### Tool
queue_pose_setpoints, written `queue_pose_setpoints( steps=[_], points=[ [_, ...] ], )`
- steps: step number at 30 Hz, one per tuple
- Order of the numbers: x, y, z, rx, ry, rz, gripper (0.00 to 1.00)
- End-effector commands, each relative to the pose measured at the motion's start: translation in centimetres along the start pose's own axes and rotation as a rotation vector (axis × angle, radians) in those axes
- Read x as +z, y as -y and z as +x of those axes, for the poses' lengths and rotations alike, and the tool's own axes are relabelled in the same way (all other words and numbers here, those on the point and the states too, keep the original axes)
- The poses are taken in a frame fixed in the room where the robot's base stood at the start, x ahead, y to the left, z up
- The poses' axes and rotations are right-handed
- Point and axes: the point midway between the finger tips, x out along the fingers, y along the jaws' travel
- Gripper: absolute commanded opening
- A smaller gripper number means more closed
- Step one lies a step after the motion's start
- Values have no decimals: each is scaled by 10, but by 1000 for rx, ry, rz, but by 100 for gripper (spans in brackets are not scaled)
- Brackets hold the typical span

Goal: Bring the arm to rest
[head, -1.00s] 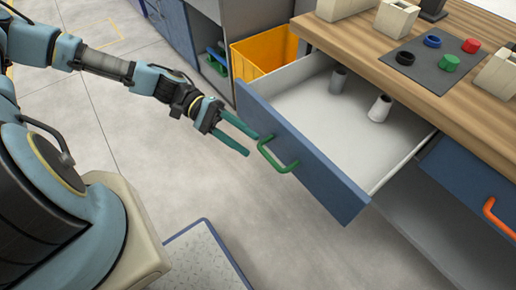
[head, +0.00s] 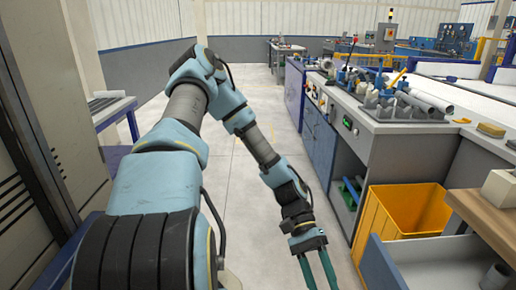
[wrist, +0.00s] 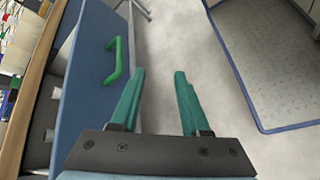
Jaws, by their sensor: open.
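My gripper (head: 318,270) hangs over the grey floor at the bottom of the head view, to the left of the open drawer (head: 385,268). In the wrist view my gripper (wrist: 160,78) has its two green fingers apart with nothing between them. The drawer's blue front (wrist: 82,75) and green handle (wrist: 114,60) are left of the fingers there, and the handle is outside the fingers. My arm is bent, with its elbow raised and its forearm sloping down to the right.
A yellow bin (head: 405,215) stands beside the drawer. A workbench (head: 400,130) with pipes and fixtures runs along the right. A table (head: 110,108) is at the left. The floor aisle (head: 262,120) ahead is clear. A bordered mat (wrist: 275,60) lies at the right in the wrist view.

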Motion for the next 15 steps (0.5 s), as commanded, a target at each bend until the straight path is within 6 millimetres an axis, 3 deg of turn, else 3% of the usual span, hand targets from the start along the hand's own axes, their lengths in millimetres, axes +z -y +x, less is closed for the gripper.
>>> queue_pose_setpoints(
  steps=[1,7,15],
  points=[
    [9,8,-18,-68,-40,-28,46],
    [34,40,-80,-277,-208,-136,46],
    [86,54,-178,-494,-489,-265,46]
  ],
)
